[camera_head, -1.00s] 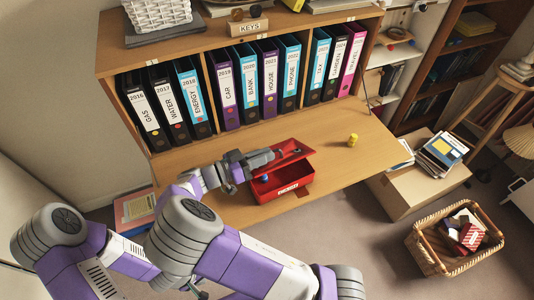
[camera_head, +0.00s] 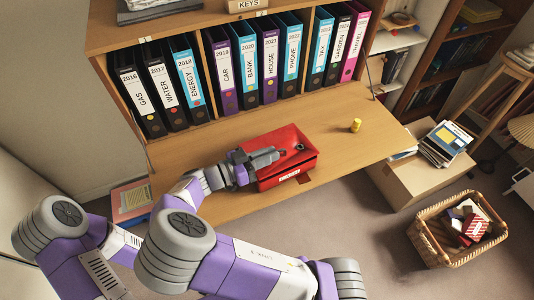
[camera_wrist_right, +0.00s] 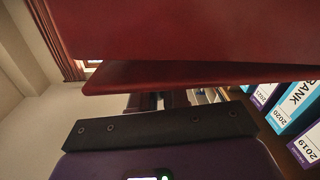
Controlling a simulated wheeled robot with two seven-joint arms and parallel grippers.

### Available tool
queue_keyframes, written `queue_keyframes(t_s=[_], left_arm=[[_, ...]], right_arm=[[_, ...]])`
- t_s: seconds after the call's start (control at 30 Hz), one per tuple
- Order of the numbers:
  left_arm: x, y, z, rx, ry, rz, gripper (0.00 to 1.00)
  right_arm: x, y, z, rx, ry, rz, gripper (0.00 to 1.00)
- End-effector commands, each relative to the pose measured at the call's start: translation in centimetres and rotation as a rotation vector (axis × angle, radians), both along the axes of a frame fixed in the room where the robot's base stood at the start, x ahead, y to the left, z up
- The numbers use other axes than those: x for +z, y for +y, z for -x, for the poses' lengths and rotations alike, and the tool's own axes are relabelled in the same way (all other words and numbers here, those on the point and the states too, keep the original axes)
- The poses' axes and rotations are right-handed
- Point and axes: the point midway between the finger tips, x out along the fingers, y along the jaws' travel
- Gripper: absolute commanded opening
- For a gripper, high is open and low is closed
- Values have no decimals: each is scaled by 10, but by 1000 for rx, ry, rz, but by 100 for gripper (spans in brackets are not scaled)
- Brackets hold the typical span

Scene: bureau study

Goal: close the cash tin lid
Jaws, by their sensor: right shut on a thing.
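The red cash tin (camera_head: 270,184) stands on the wooden desk flap. Its lid (camera_head: 287,136) lies low over the tin and hides the inside; a small gap at the rim cannot be ruled out. A dark handle shows on top and a pale label on the front. My right gripper (camera_head: 268,158) is at the tin's left side, shut on the lid. In the right wrist view, red metal of the tin (camera_wrist_right: 200,30) fills the top, and the fingertips are hidden. My left gripper is not in view.
The wooden desk flap (camera_head: 220,206) is mostly bare around the tin. A small yellow object (camera_head: 355,126) stands to the right. A row of binders (camera_head: 245,66) fills the shelf behind. A cardboard box (camera_head: 408,184) and a wicker basket (camera_head: 432,250) are at the right.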

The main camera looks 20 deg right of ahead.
Motion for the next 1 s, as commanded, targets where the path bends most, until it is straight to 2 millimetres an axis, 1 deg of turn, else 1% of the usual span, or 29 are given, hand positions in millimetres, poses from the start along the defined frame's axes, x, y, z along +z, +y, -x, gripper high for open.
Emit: queue_keyframes(t_s=[0.2, 0.23, 0.37, 0.6, 0.7, 0.77, 1.0], left_arm=[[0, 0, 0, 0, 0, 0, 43], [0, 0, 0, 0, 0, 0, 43], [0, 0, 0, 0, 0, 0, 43], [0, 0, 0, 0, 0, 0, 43], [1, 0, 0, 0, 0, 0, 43], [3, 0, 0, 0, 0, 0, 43], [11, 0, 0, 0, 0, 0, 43]], right_arm=[[0, -1, 1, -3, 1, 3, 0], [0, -1, 1, -3, 1, 3, 16], [0, -1, 0, -3, 1, 3, 36], [0, 0, 0, -2, 1, 1, 36], [1, 4, 0, 0, 0, 2, 36], [1, 10, 0, 3, -1, 3, 36], [2, 50, 2, 3, -1, 3, 36]])
